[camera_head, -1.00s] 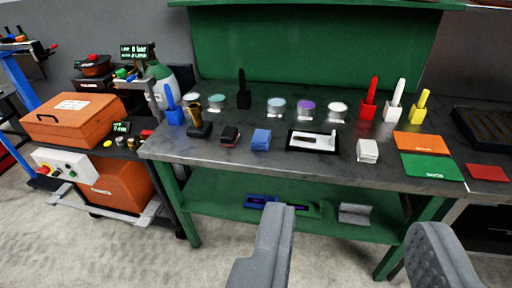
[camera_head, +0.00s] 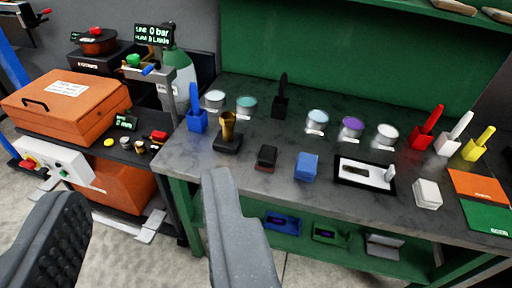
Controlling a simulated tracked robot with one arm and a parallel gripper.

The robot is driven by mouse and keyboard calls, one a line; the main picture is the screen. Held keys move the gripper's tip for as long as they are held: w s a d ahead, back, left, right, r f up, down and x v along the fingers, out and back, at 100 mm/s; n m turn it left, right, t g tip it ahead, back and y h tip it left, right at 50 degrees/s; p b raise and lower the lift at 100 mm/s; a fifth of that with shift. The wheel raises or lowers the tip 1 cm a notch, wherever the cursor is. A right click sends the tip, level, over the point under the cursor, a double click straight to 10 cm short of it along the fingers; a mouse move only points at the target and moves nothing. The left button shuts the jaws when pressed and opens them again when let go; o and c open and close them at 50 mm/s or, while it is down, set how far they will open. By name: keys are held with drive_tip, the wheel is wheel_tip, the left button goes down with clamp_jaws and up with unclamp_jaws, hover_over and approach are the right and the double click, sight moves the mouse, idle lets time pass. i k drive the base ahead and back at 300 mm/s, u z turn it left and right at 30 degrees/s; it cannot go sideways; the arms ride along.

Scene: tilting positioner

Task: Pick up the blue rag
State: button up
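The blue rag (camera_head: 306,167) looks like a small folded block. It lies on the dark grey workbench top (camera_head: 265,187) near its front edge, between a dark red-and-black block and a white-and-black tray. My gripper (camera_head: 145,235) shows in the lower left, its two grey fingers wide apart with nothing between them. It is in front of the bench, left of the blue rag and apart from it. The rag is in full view.
A black-and-red block (camera_head: 266,157) lies left of the rag, and a black-framed tray (camera_head: 364,175) lies right of it. A white folded stack (camera_head: 427,193) is farther right. Several round tins and coloured brush holders stand behind. An orange case (camera_head: 65,103) is at left.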

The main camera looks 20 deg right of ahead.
sight(306, 165)
drive_tip(key=z, duration=0.15)
drive_tip(key=i, duration=1.25)
drive_tip(key=z, duration=0.8)
